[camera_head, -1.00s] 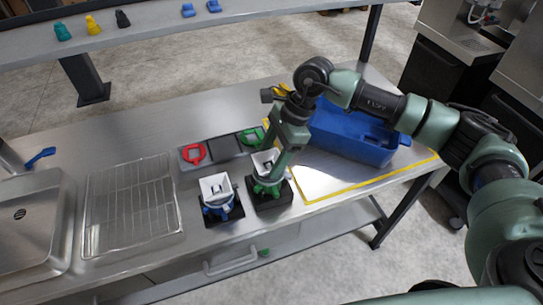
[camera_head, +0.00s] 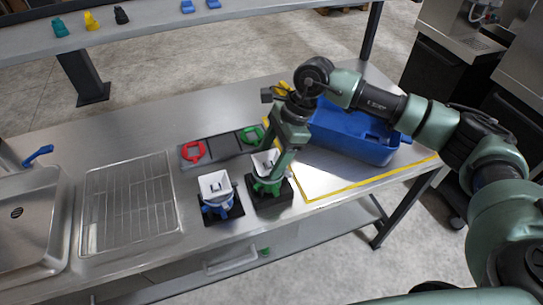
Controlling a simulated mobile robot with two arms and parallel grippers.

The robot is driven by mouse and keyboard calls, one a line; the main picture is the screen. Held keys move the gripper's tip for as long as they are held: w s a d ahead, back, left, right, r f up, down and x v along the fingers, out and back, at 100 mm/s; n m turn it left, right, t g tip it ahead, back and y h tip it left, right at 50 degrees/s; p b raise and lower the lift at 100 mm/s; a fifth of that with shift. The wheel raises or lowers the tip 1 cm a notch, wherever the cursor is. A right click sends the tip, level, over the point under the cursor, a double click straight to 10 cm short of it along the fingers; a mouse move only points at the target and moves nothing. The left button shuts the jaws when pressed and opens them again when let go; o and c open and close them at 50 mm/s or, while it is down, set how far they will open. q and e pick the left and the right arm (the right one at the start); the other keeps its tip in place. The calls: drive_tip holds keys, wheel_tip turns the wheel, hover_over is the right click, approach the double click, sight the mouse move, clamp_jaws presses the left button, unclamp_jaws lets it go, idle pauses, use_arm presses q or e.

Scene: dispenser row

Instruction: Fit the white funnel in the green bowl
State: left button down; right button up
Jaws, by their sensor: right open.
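A white square funnel (camera_head: 263,161) sits at the green bowl (camera_head: 268,186), which stands on a black base near the counter's front edge. The funnel looks slightly tilted; its seating is partly hidden by my right gripper. My right gripper (camera_head: 276,173) points down from above and is open at the funnel's right side. To the left, a second white funnel (camera_head: 214,184) sits in a blue bowl (camera_head: 218,207) on its own black base. My left gripper is not in view.
A tray with a red ring-shaped piece (camera_head: 193,151) and a green one (camera_head: 252,135) lies behind the bowls. A blue bin (camera_head: 352,138) stands right of my gripper, beside yellow tape. A wire rack (camera_head: 130,205) and sink (camera_head: 25,215) are at left.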

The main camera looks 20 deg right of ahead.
drive_tip(key=shift+s+d, duration=0.1)
drive_tip(key=shift+s, duration=0.05)
drive_tip(key=shift+p+v, duration=0.3)
drive_tip(key=shift+v, duration=1.4)
drive_tip(key=o, duration=0.5)
drive_tip(key=shift+o, duration=0.2)
drive_tip(key=p+v, duration=0.2)
drive_tip(key=v, duration=0.4)
idle(0.4)
idle(0.4)
